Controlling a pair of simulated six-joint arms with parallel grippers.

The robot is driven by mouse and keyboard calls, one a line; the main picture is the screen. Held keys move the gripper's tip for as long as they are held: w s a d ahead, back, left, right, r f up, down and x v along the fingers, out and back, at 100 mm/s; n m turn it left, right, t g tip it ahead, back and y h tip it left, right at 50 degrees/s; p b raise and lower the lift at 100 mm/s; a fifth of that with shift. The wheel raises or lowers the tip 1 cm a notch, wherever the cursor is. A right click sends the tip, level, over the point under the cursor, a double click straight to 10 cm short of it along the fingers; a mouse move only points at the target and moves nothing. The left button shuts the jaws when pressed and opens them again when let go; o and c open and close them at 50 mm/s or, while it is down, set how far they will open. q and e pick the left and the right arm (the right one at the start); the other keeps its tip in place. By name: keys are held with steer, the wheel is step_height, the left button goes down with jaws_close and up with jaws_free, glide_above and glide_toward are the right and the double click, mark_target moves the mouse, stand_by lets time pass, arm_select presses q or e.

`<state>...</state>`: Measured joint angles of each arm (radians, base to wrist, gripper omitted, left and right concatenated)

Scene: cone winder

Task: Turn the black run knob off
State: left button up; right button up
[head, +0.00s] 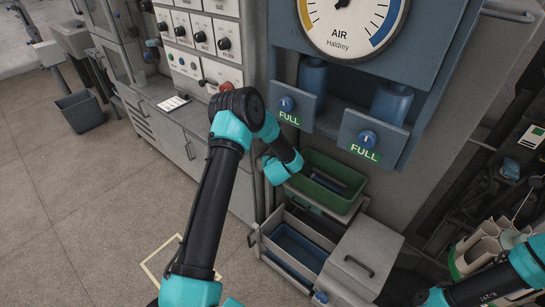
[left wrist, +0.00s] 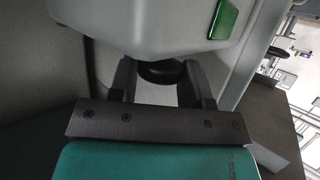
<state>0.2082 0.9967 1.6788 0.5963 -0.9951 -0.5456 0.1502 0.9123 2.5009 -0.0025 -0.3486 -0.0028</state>
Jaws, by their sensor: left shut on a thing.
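A round black knob (left wrist: 163,72) sits under a pale grey housing in the left wrist view. I cannot tell from this view whether it is the run knob or which way it is turned. My left gripper (left wrist: 157,82) has a dark finger on either side of the knob and is shut on it. In the head view my left arm bends down in the middle, and its fingers and the held knob cannot be made out. My right arm shows at the lower right of the head view; its gripper is out of the picture.
A panel with several black knobs (head: 201,37) and a red button (head: 226,87) stands at the upper left. Blue knobs sit above FULL labels (head: 364,152) under the AIR gauge (head: 352,18). A green bin (head: 333,201) and an open grey drawer (head: 263,246) lie below.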

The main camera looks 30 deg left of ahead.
arm_select(q)
steer(key=o, duration=0.9)
steer(key=v, duration=1.7)
steer(key=shift+s+d, duration=0.15)
steer(key=shift+s, duration=0.05)
steer(key=s+d+f+m+g+h, duration=0.1)
steer(key=s+d+f+g+h, duration=0.2)
steer(key=s, duration=0.4)
steer(key=s+d+f+m+g+h, duration=0.2)
steer(key=s+d+f+g+h, duration=0.1)
steer(key=s+f, duration=0.4)
steer(key=s+d+f+m+g+h, duration=0.2)
steer(key=s+d+f+g+h, duration=0.2)
steer(key=s, duration=0.4)
steer(key=shift+s+d+f+h, duration=0.15)
steer(key=shift+d+f+h, duration=0.1)
steer(key=shift+d+h, duration=0.2)
steer(key=shift+s+d+f+h, duration=0.15)
steer(key=shift+d+f+h, duration=0.05)
steer(key=shift+d+h, duration=0.2)
